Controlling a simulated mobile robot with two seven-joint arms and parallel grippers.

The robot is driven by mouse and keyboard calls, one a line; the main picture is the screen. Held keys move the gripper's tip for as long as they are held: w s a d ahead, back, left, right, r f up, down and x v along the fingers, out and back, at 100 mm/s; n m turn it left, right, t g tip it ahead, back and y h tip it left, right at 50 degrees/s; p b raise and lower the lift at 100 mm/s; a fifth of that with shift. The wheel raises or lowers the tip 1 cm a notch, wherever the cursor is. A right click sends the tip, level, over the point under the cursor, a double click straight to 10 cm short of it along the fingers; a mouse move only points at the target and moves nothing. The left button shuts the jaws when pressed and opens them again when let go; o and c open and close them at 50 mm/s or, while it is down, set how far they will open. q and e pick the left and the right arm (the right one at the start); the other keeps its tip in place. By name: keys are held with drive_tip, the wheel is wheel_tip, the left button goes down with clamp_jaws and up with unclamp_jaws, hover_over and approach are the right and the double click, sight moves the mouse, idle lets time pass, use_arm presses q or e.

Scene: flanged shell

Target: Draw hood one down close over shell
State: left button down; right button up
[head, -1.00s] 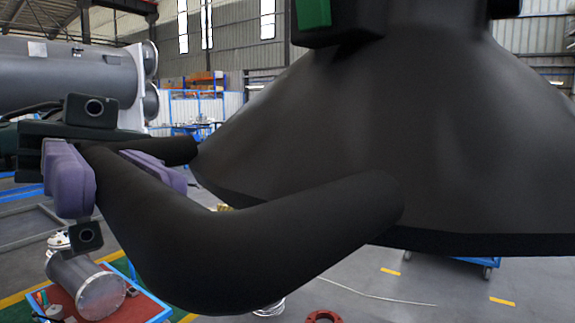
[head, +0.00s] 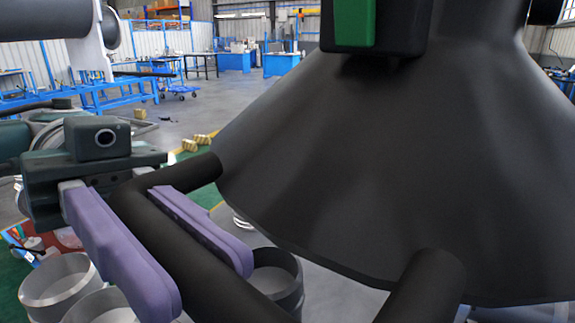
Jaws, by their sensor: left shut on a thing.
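The hood (head: 380,160) is a large black cone that fills the right half of the head view, its wide rim downward. A thick black bent handle (head: 195,262) curves out from its side, and part of it runs off the bottom edge. My left gripper (head: 198,284) is shut on this handle, one purple finger on each side of the bar. A dark open cylinder (head: 277,275) shows below, left of the hood's rim. I cannot tell whether it is the shell. What lies under the hood is hidden. My right gripper is not in view.
A black box with a green face (head: 355,22) sits against the hood's upper part. Open metal cylinders (head: 58,280) stand at the lower left. Blue workbenches (head: 235,62) stand far back.

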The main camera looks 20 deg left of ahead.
use_arm(q)
wheel_tip(320, 180, down, 8)
drive_tip(key=b, duration=0.4)
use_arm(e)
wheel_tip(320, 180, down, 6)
use_arm(q)
drive_tip(key=c, duration=0.7)
unclamp_jaws()
drive_tip(key=b+v, duration=0.5)
drive_tip(key=v, duration=0.5)
drive_tip(key=shift+b, duration=0.35)
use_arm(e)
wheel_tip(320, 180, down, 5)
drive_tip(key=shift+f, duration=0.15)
